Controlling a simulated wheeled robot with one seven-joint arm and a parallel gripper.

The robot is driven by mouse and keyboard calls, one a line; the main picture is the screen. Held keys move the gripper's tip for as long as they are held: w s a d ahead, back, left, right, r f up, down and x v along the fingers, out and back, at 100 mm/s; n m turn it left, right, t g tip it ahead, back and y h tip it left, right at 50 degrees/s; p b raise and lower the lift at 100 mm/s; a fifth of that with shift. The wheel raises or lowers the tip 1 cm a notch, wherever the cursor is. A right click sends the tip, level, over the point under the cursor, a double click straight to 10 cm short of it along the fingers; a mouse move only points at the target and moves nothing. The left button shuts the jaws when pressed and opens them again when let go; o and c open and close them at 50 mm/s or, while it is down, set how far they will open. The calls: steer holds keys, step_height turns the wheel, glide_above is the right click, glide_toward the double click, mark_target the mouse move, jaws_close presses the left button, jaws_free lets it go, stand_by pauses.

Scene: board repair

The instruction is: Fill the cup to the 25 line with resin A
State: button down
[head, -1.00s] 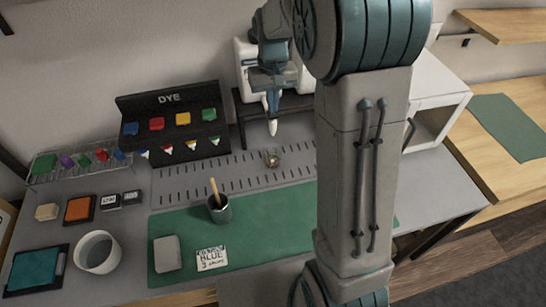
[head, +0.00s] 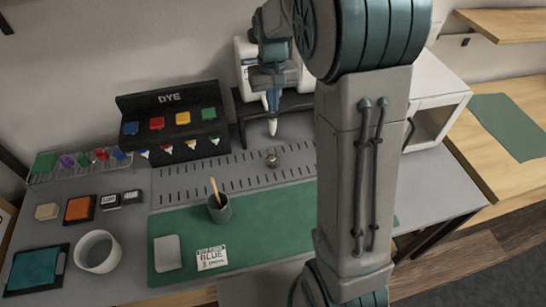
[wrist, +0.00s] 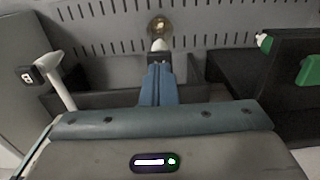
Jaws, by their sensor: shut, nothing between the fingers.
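A small clear cup (head: 272,159) stands on the slotted grey strip, below a white spout (head: 272,127) of the white dispenser (head: 244,66). From above in the wrist view the cup (wrist: 160,29) looks yellowish brown inside; its lines and fill level are too small to read. My gripper (head: 272,105) is shut and empty, its blue fingers pointing down in front of the dispenser. In the wrist view the fingers (wrist: 157,72) are together just behind the spout tip (wrist: 158,45); I cannot tell whether they touch the tap. Another tap (wrist: 27,76), marked B, is at the left.
The dye rack (head: 170,98) stands left of the dispenser. A dark pot (head: 220,208) with a stick, a card (head: 212,258) reading BLUE, and a grey block (head: 167,253) are on the green mat (head: 270,232). A white tub (head: 98,251) stands at the left.

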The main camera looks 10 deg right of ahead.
step_height(320, 180, up, 6)
steer(key=p, duration=0.4)
steer(key=shift+p, duration=0.3)
steer(key=shift+s, duration=0.1)
stand_by(0.3)
steer(key=s+r+t, duration=0.1)
steer(key=s+r, duration=0.1)
steer(key=s, duration=0.9)
steer(key=s+r+t, duration=0.1)
steer(key=s+t, duration=0.1)
steer(key=s, duration=1)
steer(key=shift+r, duration=0.4)
